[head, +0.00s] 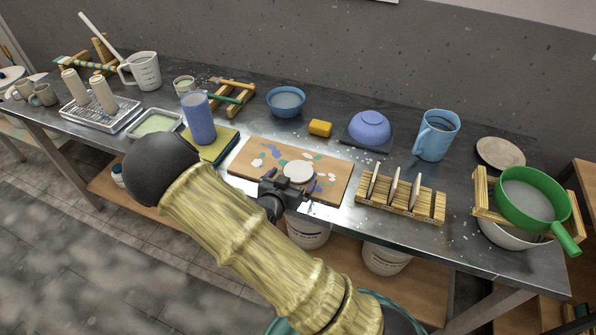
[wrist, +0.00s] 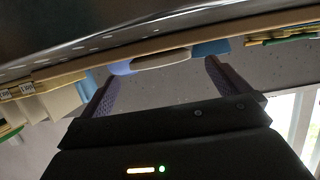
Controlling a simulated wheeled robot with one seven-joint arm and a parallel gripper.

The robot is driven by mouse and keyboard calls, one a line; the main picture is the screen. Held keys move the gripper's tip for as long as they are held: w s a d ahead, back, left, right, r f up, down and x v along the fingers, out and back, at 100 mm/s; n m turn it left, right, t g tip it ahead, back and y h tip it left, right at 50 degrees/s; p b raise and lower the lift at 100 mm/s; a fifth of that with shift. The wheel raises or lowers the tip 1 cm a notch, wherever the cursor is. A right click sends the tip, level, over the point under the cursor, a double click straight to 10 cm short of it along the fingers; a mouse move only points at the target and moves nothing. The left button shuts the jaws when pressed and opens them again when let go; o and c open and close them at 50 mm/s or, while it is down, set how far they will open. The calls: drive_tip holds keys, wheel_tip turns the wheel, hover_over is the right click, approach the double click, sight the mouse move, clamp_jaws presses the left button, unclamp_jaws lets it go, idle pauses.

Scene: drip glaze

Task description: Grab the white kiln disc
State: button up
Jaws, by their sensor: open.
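A white disc (head: 298,171) lies flat near the right part of a wooden board spotted with coloured glaze (head: 245,170). My gripper (head: 293,190) is at the board's front edge, right by the disc, and partly covers the view of it. In the wrist view the two purple-grey fingers (wrist: 162,80) are spread apart with nothing between them. The pale disc (wrist: 163,60) shows edge-on just beyond the fingertips, between them. Contact with the disc cannot be seen.
A wooden rack (head: 400,207) with several upright pale discs stands right of the board. A lavender cup (head: 199,118) stands at its left. Behind are a yellow block (head: 320,127), a blue bowl (head: 286,101) and an overturned lavender bowl (head: 370,127). A blue jug (head: 437,135) stands farther right.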

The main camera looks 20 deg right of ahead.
sight(297, 173)
drive_tip(key=x, duration=0.3)
idle(0.5)
drive_tip(key=c, duration=1)
